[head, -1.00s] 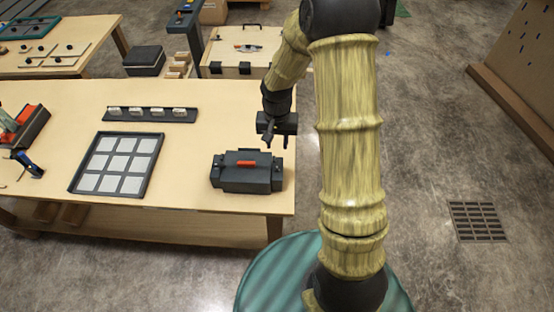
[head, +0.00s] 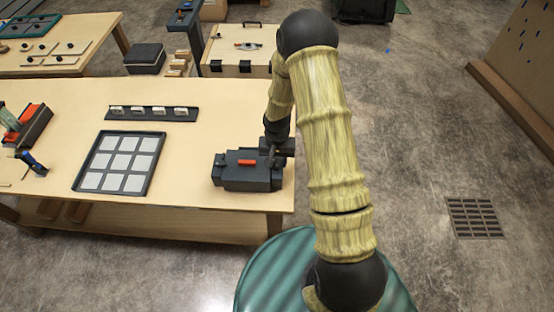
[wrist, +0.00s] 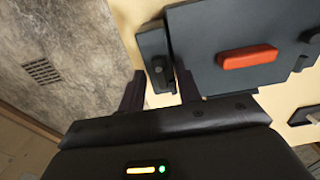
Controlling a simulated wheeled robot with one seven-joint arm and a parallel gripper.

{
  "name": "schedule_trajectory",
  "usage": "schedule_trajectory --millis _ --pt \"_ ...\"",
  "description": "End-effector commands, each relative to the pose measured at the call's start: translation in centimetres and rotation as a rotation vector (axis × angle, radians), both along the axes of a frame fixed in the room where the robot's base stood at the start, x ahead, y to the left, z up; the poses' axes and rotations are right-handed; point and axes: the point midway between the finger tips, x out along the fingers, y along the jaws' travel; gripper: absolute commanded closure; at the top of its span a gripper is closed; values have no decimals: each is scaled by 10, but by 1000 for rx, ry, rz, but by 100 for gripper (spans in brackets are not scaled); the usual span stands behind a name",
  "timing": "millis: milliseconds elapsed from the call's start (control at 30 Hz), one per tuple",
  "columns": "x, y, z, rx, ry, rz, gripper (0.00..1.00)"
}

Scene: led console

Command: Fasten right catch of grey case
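The grey case (head: 240,179) sits near the right end of the wooden table, with a red handle (head: 246,162) on its lid. My gripper (head: 273,156) is at the case's right end and largely hides the right catch in the head view. In the wrist view my gripper (wrist: 160,80) is open, its two dark fingers apart. The right catch (wrist: 159,68), a dark upright piece on a side plate, lies between the fingertips in that view. I cannot tell whether they touch it. The other catch (wrist: 311,36) is partly cut off at the wrist view's right edge.
A dark tray of pale square tiles (head: 75,187) lies left of the case. Behind it is a dark strip with several light blocks (head: 150,114). A red and dark device (head: 30,125) stands at far left. The table's right edge is close beside the case.

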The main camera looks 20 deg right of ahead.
Motion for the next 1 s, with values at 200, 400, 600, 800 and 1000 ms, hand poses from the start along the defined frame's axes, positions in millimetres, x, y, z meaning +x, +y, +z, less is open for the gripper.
schedule_trajectory --millis 200,400,600,800,1000 --pt "0 0 0 0 0 0 88" --pt "0 0 0 1 0 0 100" --pt "0 0 0 1 0 16 100" --pt "0 1 0 1 -1 74 100" --pt "1 2 -1 1 -2 190 100"
